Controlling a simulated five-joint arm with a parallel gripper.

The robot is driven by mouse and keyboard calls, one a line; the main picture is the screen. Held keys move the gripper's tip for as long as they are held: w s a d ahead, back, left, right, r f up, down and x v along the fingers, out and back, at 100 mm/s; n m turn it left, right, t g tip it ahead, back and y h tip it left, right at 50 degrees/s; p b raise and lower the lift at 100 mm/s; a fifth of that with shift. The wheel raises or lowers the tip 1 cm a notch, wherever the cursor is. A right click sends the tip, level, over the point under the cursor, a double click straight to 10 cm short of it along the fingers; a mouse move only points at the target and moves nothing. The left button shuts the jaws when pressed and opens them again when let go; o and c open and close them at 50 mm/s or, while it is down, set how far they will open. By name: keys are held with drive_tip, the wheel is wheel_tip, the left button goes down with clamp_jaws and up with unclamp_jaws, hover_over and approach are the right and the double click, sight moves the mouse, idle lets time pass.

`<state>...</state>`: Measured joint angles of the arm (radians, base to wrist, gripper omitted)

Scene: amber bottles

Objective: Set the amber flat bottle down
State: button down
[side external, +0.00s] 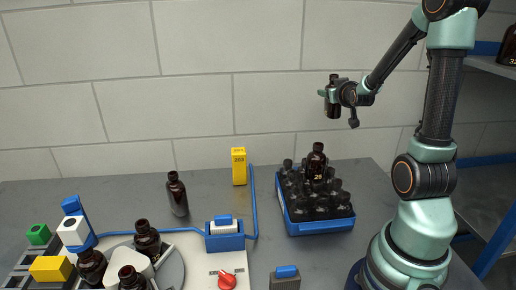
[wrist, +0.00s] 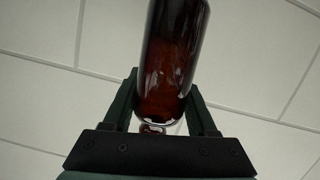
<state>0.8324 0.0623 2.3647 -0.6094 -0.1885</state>
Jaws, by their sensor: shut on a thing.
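My gripper (side external: 333,99) is raised high in front of the tiled wall, well above the bench. It is shut on an amber bottle (side external: 332,108), which looks about upright in the side view. In the wrist view the amber bottle (wrist: 172,55) sits between the two fingers of my gripper (wrist: 165,105), dark brown and glossy; its far end runs out of the picture. I cannot tell from its shape here whether it is flat. Nothing touches it from below.
A blue crate (side external: 322,229) on the bench holds several dark bottles, one standing taller. A lone amber bottle (side external: 177,194) stands at left, near a yellow box (side external: 239,166). A round turntable (side external: 175,272) with bottles is at front left.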

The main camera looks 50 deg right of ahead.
drive_tip(key=w+a+r+n+t+y, duration=0.2)
drive_tip(key=w+a, duration=0.3)
drive_tip(key=a, duration=0.3)
drive_tip(key=w+a+r+n+t+y, duration=0.1)
drive_tip(key=w+a+n+y, duration=0.15)
drive_tip(key=w+a, duration=0.4)
drive_tip(key=a+r+n+t+y, duration=0.25)
drive_tip(key=a+n+y, duration=0.35)
drive_tip(key=a, duration=1.7)
drive_tip(key=shift+s+d+f+m+g+y, duration=0.15)
drive_tip(key=shift+s+f+m, duration=0.2)
drive_tip(key=shift+f, duration=3.9)
drive_tip(key=shift+s+d+f+m, duration=0.2)
drive_tip(key=shift+f+m, duration=0.2)
drive_tip(key=shift+f, duration=3.8)
drive_tip(key=shift+s+d+f+m+g+y, duration=0.15)
drive_tip(key=shift+s+f+m, duration=0.2)
drive_tip(key=shift+f, duration=3.9)
drive_tip(key=shift+w+f, duration=0.1)
drive_tip(key=shift+f, duration=0.5)
drive_tip(key=shift+c, duration=0.6)
unclamp_jaws()
drive_tip(key=shift+r, duration=0.15)
